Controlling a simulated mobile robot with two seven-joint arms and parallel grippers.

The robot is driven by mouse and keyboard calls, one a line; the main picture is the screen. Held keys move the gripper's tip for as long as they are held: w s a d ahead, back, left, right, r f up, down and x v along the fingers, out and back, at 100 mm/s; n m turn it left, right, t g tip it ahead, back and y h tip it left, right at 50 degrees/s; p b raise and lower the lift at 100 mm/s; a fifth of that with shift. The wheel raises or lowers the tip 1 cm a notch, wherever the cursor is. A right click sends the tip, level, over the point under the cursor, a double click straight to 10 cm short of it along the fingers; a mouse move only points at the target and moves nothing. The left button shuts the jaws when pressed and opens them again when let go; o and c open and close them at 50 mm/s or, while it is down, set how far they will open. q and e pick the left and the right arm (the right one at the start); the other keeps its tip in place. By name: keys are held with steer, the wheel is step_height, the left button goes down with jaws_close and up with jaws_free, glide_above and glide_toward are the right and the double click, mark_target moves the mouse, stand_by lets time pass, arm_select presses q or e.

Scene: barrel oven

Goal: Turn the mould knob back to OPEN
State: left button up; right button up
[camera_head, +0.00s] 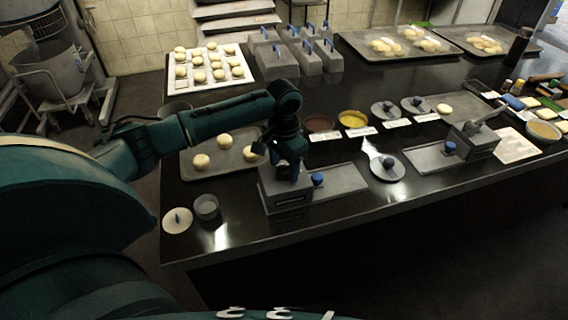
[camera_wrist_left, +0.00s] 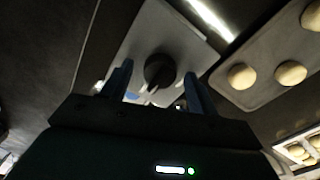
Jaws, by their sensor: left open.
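The mould is a grey metal box (camera_head: 285,203) with a dark label on its front, near the front edge of the dark counter. My left gripper (camera_head: 284,176) is just above the box, pointing down, and hides much of its top. In the left wrist view, a dark round knob (camera_wrist_left: 160,70) sits on a pale grey surface. It appears between the two blue-grey fingertips of my left gripper (camera_wrist_left: 157,75), which are apart. I cannot tell whether the fingers touch the knob, or which mark it points to. My right gripper is not in view.
A blue knob (camera_head: 318,180) stands right of the box, by a flat plate (camera_head: 340,183). A grey cup (camera_head: 206,207) and a white lid (camera_head: 177,221) are to the left. A second box (camera_head: 470,141) stands right.

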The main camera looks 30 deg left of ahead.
arm_select(q)
steer(key=shift+f, duration=0.1)
steer(key=shift+c, duration=0.5)
steer(key=c, duration=0.9)
steer(key=shift+n, duration=0.3)
steer(key=n, duration=0.3)
steer(key=shift+n, duration=0.3)
steer(key=n, duration=0.4)
steer(key=shift+n, duration=0.3)
steer(key=n, duration=0.4)
steer(key=shift+n, duration=2.5)
